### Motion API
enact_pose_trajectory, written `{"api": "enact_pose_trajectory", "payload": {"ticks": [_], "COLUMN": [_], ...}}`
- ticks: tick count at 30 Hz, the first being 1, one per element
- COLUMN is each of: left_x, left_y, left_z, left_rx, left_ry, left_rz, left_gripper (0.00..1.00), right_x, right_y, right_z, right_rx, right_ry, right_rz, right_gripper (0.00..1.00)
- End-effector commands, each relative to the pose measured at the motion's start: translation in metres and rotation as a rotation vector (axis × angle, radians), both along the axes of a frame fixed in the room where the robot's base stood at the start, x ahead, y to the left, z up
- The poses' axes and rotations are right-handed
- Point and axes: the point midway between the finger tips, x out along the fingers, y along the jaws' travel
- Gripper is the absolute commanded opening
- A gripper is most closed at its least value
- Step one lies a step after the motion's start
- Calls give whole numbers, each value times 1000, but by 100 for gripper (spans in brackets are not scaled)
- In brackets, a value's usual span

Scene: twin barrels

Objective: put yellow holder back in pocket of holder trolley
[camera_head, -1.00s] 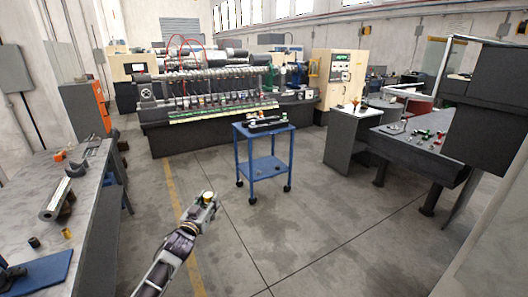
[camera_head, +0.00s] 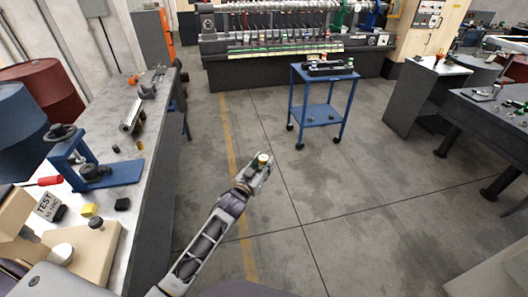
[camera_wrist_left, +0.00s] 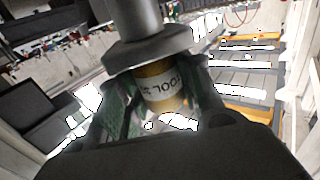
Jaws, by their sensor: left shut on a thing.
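My left gripper (camera_head: 259,165) is shut on the yellow holder (camera_head: 263,158) and holds it over open floor, left of and nearer than the blue trolley (camera_head: 309,105). In the left wrist view the yellow holder (camera_wrist_left: 160,88) is a yellow-brown cylinder with a white label, between the greenish finger pads, with a wide grey metal flange and shank at the top of the picture. The blue trolley has a top shelf and a lower shelf on wheels. A dark rack with small holders (camera_head: 330,66) is on its top; its pockets are too small to make out.
A long machine (camera_head: 240,71) is behind the trolley. Grey tables (camera_head: 470,112) are at the right. The floor before the trolley is clear.

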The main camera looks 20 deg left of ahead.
Motion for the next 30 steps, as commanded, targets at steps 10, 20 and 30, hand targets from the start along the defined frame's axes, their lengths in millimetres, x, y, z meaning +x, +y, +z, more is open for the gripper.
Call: {"api": "enact_pose_trajectory", "payload": {"ticks": [10, 20, 30], "left_x": [-51, -100, -139], "left_y": [3, 17, 34], "left_z": [-21, -38, -49], "left_rx": [-4, -3, -2], "left_ry": [-2, -2, -3], "left_rz": [48, 116, 179], "left_gripper": [3, 3, 3], "right_x": [0, 0, 0], "right_y": [0, 0, 0], "right_z": [0, 0, 0], "right_rx": [0, 0, 0], "right_ry": [0, 0, 0], "right_rz": [0, 0, 0], "right_gripper": [50, 50, 50]}}
